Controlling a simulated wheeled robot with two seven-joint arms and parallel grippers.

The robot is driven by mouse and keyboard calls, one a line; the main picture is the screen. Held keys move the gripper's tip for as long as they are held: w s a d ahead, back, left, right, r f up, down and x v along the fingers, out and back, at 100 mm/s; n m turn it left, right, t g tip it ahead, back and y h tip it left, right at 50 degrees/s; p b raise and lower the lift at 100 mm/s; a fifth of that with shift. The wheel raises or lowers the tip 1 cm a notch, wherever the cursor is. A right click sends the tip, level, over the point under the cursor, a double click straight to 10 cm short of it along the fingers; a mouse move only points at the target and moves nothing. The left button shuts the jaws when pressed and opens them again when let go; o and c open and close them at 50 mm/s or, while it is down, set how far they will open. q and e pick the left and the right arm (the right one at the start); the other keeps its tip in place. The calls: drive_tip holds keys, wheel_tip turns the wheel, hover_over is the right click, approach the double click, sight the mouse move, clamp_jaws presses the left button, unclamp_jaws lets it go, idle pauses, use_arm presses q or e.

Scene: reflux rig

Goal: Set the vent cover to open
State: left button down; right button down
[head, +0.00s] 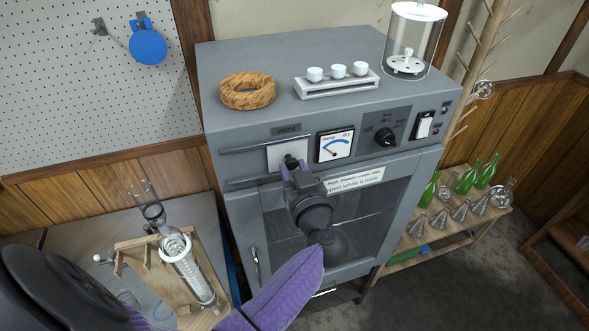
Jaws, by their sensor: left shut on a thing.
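The vent cover (279,158) is a pale square plate on the front of the grey oven, below the "vent" label (286,130). It sits between two dark horizontal rails (245,147), at their right part. My left gripper (290,164) is in front of the cover and shut on its small dark knob. The gripper and wrist hide the knob's lower part and the lower right of the cover. Any opening behind the cover is hidden. My right gripper is not in view.
A dial gauge (335,145) is just right of the cover, with a knob (385,137) and switch (424,125) beyond. A cork ring (247,91), a white rack (337,83) and a glass jar (412,45) stand on top. Glassware (187,264) stands at lower left.

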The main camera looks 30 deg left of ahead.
sight(246, 163)
use_arm(q)
drive_tip(key=s+a+p, duration=0.2)
drive_tip(key=p, duration=0.1)
drive_tip(key=s+a+p, duration=0.2)
drive_tip(key=s+p, duration=0.1)
drive_tip(key=shift+s+a+r, duration=0.2)
drive_tip(key=shift+s+a, duration=0.1)
drive_tip(key=shift+a, duration=0.1)
drive_tip(key=shift+s+a+f+p, duration=0.15)
drive_tip(key=shift+s+a+p, duration=0.1)
drive_tip(key=shift+p, duration=0.05)
drive_tip(key=shift+f, duration=0.1)
drive_tip(key=c, duration=0.6)
unclamp_jaws()
drive_tip(key=shift+o, duration=1)
drive_tip(key=shift+s+a, duration=0.1)
drive_tip(key=shift+s, duration=0.05)
